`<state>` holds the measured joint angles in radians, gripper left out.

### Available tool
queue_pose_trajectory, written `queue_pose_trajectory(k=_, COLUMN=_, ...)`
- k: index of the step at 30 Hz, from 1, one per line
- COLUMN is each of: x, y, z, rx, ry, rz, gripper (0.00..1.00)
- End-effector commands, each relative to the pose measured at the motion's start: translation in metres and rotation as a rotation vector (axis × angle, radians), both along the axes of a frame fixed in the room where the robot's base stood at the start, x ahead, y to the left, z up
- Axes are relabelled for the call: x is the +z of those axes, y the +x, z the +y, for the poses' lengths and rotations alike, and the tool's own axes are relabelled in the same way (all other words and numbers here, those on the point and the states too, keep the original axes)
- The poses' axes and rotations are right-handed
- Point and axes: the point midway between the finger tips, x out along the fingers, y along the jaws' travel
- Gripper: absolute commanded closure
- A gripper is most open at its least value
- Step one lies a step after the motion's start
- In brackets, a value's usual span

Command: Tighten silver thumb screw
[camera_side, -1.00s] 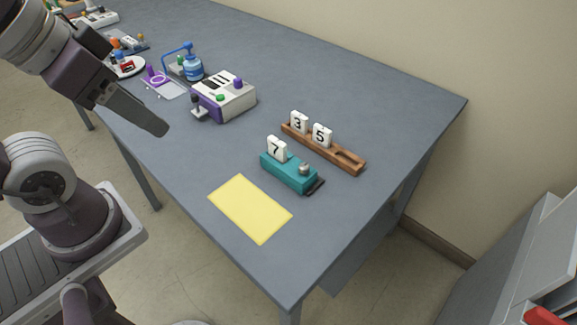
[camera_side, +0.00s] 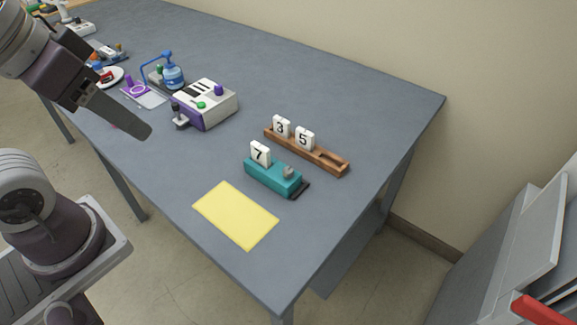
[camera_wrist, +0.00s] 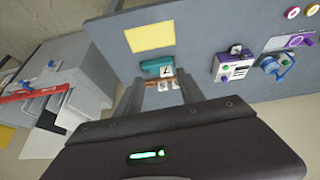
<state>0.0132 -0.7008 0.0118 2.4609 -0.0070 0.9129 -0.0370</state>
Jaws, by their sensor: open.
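The silver thumb screw (camera_side: 288,172) sits on top of the teal block (camera_side: 266,178), near its right end. A white tile marked 7 (camera_side: 260,153) stands upright on the block's left part. The block also shows in the wrist view (camera_wrist: 151,69), but the screw is too small to make out there. My gripper (camera_side: 140,130) is in the air at the left of the side view, well apart from the block. In the wrist view its two fingers (camera_wrist: 155,92) are spread with nothing held between them.
A wooden rack (camera_side: 315,153) with tiles 3 and 5 lies behind the block. A yellow sheet (camera_side: 235,215) lies in front of it. A white and purple machine (camera_side: 207,105) and a blue bottle stand (camera_side: 172,75) are farther left. The table's right part is clear.

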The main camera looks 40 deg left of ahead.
Motion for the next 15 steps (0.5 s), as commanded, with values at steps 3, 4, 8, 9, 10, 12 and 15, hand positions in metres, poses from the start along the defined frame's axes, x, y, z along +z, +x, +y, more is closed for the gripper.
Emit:
queue_pose_trajectory(k=3, x=0.016, y=0.046, z=-0.008, rx=0.137, ry=-0.117, rz=0.126, gripper=0.54)
queue_pose_trajectory(k=4, x=0.018, y=0.063, z=-0.01, rx=0.193, ry=-0.148, rz=0.169, gripper=0.54)
queue_pose_trajectory(k=8, x=0.004, y=0.14, z=-0.026, rx=0.455, ry=-0.227, rz=0.35, gripper=0.54)
queue_pose_trajectory(k=9, x=-0.008, y=0.163, z=-0.032, rx=0.539, ry=-0.229, rz=0.398, gripper=0.54)
queue_pose_trajectory(k=10, x=-0.018, y=0.179, z=-0.037, rx=0.602, ry=-0.227, rz=0.431, gripper=0.54)
queue_pose_trajectory(k=12, x=-0.05, y=0.213, z=-0.05, rx=0.744, ry=-0.2, rz=0.496, gripper=0.54)
queue_pose_trajectory(k=15, x=-0.1, y=0.247, z=-0.068, rx=0.914, ry=-0.139, rz=0.546, gripper=0.54)
